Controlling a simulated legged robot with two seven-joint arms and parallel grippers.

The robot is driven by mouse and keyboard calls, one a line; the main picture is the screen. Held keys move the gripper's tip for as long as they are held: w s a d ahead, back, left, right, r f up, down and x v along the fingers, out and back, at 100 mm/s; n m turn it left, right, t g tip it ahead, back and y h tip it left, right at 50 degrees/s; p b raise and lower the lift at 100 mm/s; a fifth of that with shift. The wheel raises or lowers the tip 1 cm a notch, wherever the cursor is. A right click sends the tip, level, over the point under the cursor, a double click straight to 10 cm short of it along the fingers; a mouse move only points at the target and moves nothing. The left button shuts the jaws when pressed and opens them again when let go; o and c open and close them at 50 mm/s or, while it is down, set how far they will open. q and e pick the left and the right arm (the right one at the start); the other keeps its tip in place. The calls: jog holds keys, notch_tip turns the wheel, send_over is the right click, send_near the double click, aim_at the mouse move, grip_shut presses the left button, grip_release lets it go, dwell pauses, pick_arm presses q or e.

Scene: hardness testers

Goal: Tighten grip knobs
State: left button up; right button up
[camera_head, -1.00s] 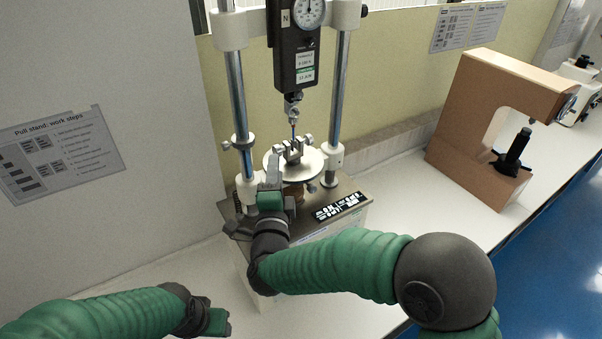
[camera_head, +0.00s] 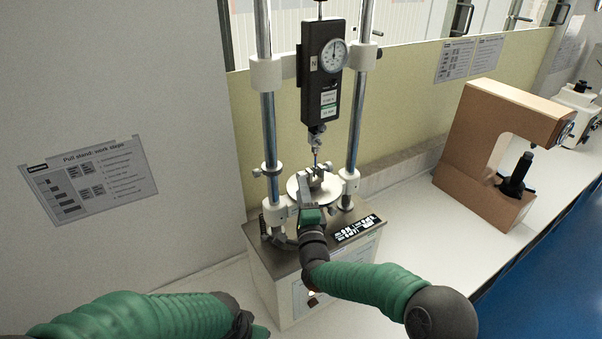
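The pull stand holds a black force gauge (camera_head: 324,75) with a round dial between two steel columns. Below it, a small metal grip (camera_head: 318,178) with little side knobs sits over a round pale plate (camera_head: 298,187). The knobs are tiny, and I cannot tell how tight they are. My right gripper (camera_head: 307,203) reaches to the near side of the plate, just below the grip. Its fingertips blend with the metal parts, so contact and opening are unclear. My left gripper (camera_head: 260,331) is low at the bottom edge, away from the stand, mostly hidden and cut off.
The stand's base (camera_head: 275,262) rests on a white bench (camera_head: 400,220), with a dark label panel (camera_head: 357,229) on top. A brown C-shaped tester (camera_head: 465,150) stands to the right. A work-steps sheet (camera_head: 90,180) hangs on the left wall. Bench between the testers is clear.

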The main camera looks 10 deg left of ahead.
jog(key=p+x, duration=0.1)
jog(key=x, duration=0.2)
jog(key=shift+w+a, duration=0.25)
jog(key=shift+w, duration=0.1)
jog(key=shift+w+d, duration=0.15)
jog(key=shift+w, duration=0.15)
jog(key=shift+w+d, duration=0.15)
jog(key=shift+d, duration=0.15)
jog(key=shift+c, duration=0.9)
jog(key=shift+s+a, duration=0.1)
jog(key=shift+s, duration=0.1)
grip_shut()
